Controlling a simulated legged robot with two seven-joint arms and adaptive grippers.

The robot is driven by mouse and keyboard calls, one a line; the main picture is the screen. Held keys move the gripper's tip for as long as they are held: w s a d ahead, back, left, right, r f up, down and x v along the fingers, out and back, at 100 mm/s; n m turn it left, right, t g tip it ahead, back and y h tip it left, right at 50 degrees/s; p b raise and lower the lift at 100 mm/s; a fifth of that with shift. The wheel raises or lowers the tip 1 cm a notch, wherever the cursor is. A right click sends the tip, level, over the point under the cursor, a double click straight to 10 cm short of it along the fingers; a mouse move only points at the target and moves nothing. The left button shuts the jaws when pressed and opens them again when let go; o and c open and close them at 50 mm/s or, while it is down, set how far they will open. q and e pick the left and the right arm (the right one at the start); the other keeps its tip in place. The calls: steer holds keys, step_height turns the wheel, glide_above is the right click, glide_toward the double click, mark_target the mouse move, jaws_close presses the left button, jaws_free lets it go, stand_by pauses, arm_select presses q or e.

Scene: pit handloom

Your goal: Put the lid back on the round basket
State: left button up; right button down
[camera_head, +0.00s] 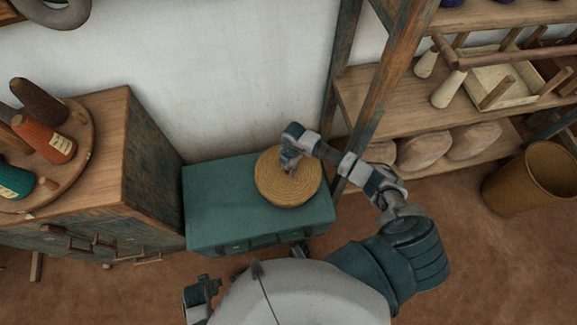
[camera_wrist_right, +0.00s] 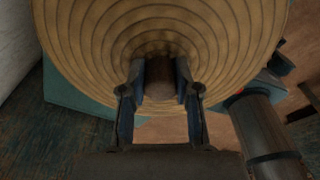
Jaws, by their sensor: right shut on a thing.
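The round lid (camera_head: 275,187) is a straw-coloured coiled disc over the teal chest. Its rings also fill the upper part of the right wrist view (camera_wrist_right: 90,40). My right gripper (camera_head: 290,166) is over the middle of the lid. In the wrist view my right gripper (camera_wrist_right: 160,92) is shut on the lid's brown knob (camera_wrist_right: 160,75), one finger on each side. The round basket cannot be told apart from the lid; whether the lid rests on it or is held above it cannot be told. Part of what seems my left gripper (camera_head: 201,292) shows at the bottom edge; its fingers are unclear.
The teal chest (camera_head: 213,205) stands against the white wall. A wooden cabinet (camera_head: 150,150) with a round tray of thread cones (camera_head: 57,145) stands at left. A wooden post (camera_head: 372,90) and shelves rise close on the right. A tall brown bin (camera_head: 530,180) stands far right.

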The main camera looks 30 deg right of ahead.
steer(key=shift+r+p, duration=0.15)
steer(key=shift+p, duration=0.4)
stand_by(0.8)
steer(key=shift+f, duration=0.2)
stand_by(0.9)
steer(key=shift+p, duration=0.35)
stand_by(0.4)
steer(key=shift+c, duration=1.3)
jaws_free()
